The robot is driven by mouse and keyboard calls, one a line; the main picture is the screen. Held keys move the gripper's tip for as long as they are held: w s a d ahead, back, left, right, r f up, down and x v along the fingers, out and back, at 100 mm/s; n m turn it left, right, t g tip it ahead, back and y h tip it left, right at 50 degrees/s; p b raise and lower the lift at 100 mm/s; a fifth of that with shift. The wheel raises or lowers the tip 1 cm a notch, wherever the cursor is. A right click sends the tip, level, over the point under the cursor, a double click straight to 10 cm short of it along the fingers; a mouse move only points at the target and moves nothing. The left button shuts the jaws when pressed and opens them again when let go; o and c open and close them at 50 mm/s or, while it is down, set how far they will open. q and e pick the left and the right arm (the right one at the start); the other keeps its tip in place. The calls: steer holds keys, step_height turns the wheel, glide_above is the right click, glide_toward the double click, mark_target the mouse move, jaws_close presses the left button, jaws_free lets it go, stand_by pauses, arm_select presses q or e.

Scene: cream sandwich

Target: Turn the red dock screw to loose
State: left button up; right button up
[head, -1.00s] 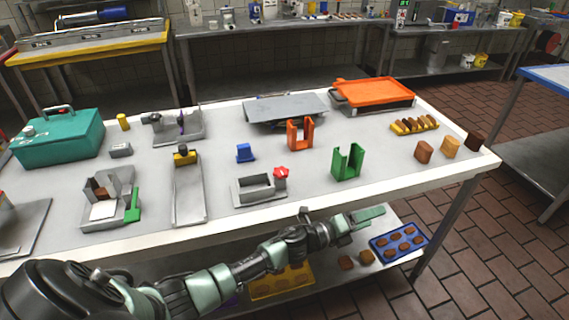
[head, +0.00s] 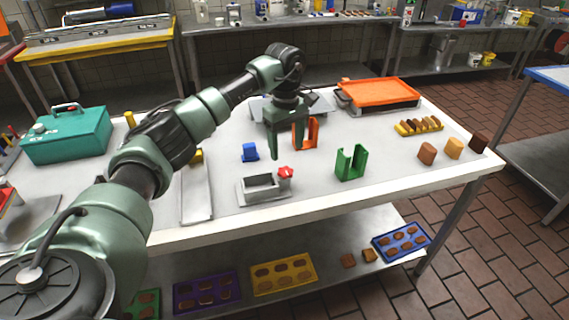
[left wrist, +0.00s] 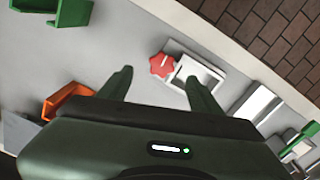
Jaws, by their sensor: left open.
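The red dock screw (head: 285,171) is a star-shaped red knob at the right back corner of the grey dock (head: 262,197), near the table's front edge. In the left wrist view the knob (left wrist: 163,65) shows a pale bar on top, beside the dock's pale frame (left wrist: 205,74). My left gripper (head: 286,150) points down above the table, just behind and above the knob, apart from it. It is open and empty; its two fingers (left wrist: 158,88) spread in the left wrist view with the knob beyond and between them. My right gripper is not in view.
An orange holder (head: 312,132) stands close behind and right of my left gripper. A green holder (head: 350,163) is to the right and a blue block (head: 249,152) to the left. The white table (head: 390,173) is clear around the green holder.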

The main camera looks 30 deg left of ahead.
mark_target(285, 170)
arm_select(q)
steer(key=shift+s+a, duration=0.1)
steer(key=shift+a, duration=0.25)
step_height(285, 170, down, 6)
steer(key=shift+f+p, duration=0.1)
steer(key=shift+p, duration=0.8)
steer(key=shift+f, duration=0.65)
steer(key=c, duration=1.4)
